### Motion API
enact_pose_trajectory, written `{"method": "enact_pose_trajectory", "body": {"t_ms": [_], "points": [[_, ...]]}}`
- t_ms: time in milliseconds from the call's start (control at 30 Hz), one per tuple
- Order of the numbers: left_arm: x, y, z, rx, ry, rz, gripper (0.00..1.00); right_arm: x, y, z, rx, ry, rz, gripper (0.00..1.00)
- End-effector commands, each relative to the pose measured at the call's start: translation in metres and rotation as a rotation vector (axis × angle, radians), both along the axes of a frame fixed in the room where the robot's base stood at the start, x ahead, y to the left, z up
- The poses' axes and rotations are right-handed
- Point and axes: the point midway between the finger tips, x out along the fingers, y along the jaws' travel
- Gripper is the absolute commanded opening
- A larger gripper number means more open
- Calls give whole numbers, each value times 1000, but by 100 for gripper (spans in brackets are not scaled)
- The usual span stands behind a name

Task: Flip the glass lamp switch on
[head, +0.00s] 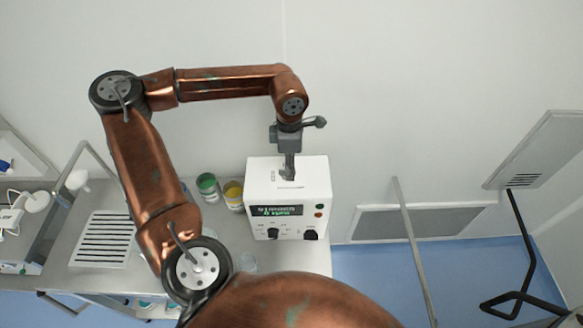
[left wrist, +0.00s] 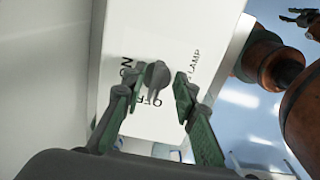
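The lamp switch (left wrist: 156,75) is a dark grey rotary knob on a white panel in the left wrist view. Labels ON, OFF and LAMP surround it, and its narrow end seems to point toward OFF. My left gripper (left wrist: 157,92) is open, one finger on each side of the knob, with gaps visible. In the head view my left gripper (head: 288,176) points down over the top of the white box (head: 287,223); the knob is hidden there. A dark claw-like shape (left wrist: 299,17), probably my right gripper, shows small at the upper right of the left wrist view.
The box's front has a green-lit display (head: 276,211) and dark knobs. A green-topped can (head: 208,187) and a yellow-topped can (head: 233,194) stand left of it. A slotted panel (head: 103,239) lies farther left. A grey pole (head: 415,250) stands to the right.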

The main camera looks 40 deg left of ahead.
Motion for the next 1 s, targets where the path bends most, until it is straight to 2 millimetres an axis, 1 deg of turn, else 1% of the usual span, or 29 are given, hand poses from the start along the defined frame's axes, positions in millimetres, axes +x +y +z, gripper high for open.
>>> {"method": "enact_pose_trajectory", "body": {"t_ms": [100, 300, 467, 833, 1000], "points": [[-3, 4, 0, -2, -2, 2, 25, 2, -1, 0, -1, -2, 0, 40], [-4, 7, 0, -4, -2, 2, 12, 3, -2, 0, -2, -3, 1, 40], [-3, 4, 0, -3, -1, 1, 1, 2, -1, 0, -1, -3, 0, 40], [0, -3, 0, 2, 6, -5, 0, 1, 3, -1, 3, -2, -2, 40], [2, -7, -1, 4, 10, -44, 0, 1, 3, -2, 3, -2, -2, 40]]}}
